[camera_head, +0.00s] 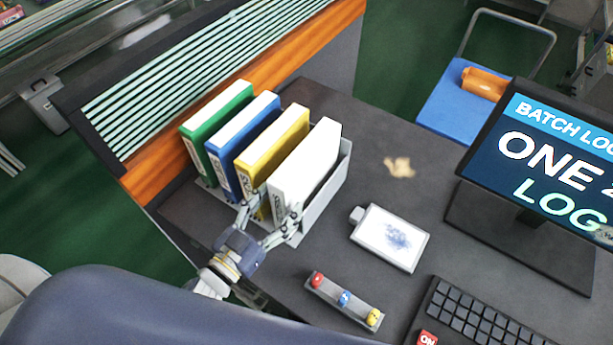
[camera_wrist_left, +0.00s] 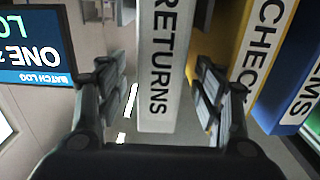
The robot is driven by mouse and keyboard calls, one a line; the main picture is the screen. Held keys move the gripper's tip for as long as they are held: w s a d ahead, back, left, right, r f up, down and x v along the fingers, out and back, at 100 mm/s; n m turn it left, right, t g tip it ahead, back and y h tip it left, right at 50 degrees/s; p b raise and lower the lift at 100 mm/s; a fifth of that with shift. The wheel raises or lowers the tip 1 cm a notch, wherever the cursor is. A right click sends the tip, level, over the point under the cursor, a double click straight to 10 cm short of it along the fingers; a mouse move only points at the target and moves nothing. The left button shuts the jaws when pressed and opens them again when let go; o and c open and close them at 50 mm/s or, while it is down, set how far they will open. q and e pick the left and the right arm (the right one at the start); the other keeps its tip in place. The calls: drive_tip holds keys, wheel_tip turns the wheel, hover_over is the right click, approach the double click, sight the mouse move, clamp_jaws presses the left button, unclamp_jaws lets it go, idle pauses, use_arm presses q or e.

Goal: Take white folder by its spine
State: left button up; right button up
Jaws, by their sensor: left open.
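The white folder (camera_head: 309,164) stands upright at the right end of a row of folders in a grey holder (camera_head: 328,196). Its spine faces my left gripper and reads "RETURNS" in the left wrist view (camera_wrist_left: 166,60). My left gripper (camera_head: 268,208) is open at the spine's lower part. In the left wrist view its fingers (camera_wrist_left: 160,88) show on both sides of the spine, with gaps; one finger overlaps the yellow folder (camera_head: 272,143) in the picture. Whether the fingertips reach past the spine's face I cannot tell. My right gripper does not show.
Blue (camera_head: 243,146) and green (camera_head: 217,122) folders stand left of the yellow one. The desk also holds a white tablet-like device (camera_head: 391,238), a strip with coloured buttons (camera_head: 344,300), a keyboard (camera_head: 480,318) and a monitor (camera_head: 550,160). Bare desk lies right of the holder.

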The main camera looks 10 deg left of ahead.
sight(306, 180)
use_arm(q)
drive_tip(key=shift+w+d, duration=0.1)
drive_tip(key=shift+w, duration=0.2)
drive_tip(key=shift+w+d, duration=0.1)
drive_tip(key=shift+w, duration=0.2)
drive_tip(key=p+x, duration=0.1)
drive_tip(key=x, duration=0.3)
drive_tip(key=shift+w+d, duration=0.1)
drive_tip(key=shift+w, duration=0.2)
drive_tip(key=c, duration=1.3)
clamp_jaws()
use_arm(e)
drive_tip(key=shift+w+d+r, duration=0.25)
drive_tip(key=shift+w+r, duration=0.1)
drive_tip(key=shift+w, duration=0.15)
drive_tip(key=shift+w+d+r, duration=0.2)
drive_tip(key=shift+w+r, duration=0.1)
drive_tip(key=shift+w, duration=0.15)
